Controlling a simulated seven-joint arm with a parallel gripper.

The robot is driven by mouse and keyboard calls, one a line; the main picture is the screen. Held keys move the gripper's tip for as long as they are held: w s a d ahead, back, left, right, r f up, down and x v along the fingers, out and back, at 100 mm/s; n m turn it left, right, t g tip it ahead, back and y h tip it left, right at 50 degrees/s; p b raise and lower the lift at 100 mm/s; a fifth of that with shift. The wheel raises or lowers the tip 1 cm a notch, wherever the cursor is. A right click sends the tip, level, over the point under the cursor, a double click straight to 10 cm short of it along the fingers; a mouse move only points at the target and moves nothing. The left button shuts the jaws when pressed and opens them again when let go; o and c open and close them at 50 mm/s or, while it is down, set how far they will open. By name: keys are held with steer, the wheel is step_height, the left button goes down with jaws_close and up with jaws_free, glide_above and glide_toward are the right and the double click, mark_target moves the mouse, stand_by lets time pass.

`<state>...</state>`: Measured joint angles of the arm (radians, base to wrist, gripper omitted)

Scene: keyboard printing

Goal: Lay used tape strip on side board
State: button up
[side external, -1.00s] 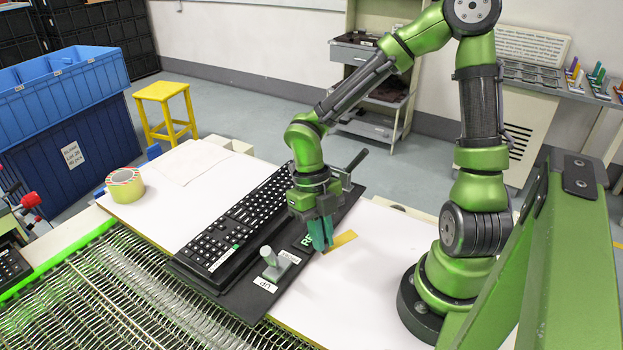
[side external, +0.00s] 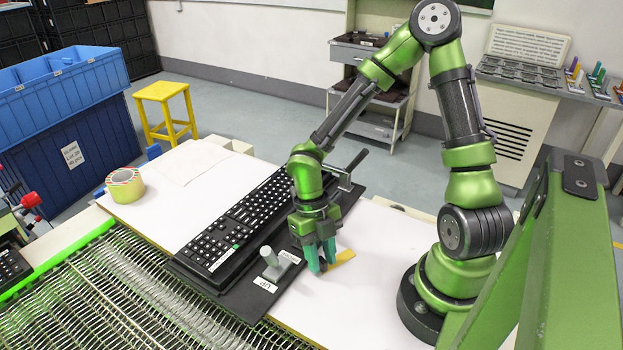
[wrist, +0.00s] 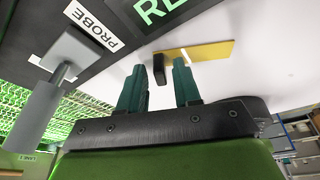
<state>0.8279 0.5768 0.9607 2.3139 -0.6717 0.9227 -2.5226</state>
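The tape strip (side external: 342,258) is a flat yellow piece with a dark block-like tab at one end. It appears to lie on the white side board (side external: 350,300), right of the black keyboard fixture. In the wrist view the strip (wrist: 205,51) runs to the right from the dark tab (wrist: 159,69). My gripper (side external: 321,268) is low over the board at the strip's left end. Its teal fingers are spread in the wrist view (wrist: 158,84), with the tab between or just beyond their tips and visible gaps on both sides.
The black fixture (side external: 228,283) carries a keyboard (side external: 240,222) and a grey upright-handled piece (side external: 274,262) close left of my gripper. A tape roll (side external: 125,186) stands at the board's far left. A wire-mesh conveyor (side external: 150,295) runs along the front. The board right of the strip is clear.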

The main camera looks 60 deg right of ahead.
steer(key=shift+r, duration=0.15)
step_height(320, 180, up, 23)
steer(key=s+m+t, duration=0.1)
steer(key=m+t, duration=0.9)
steer(key=m, duration=2.5)
steer(key=shift+m, duration=0.3)
steer(key=shift+o, duration=0.5)
steer(key=shift+r, duration=0.1)
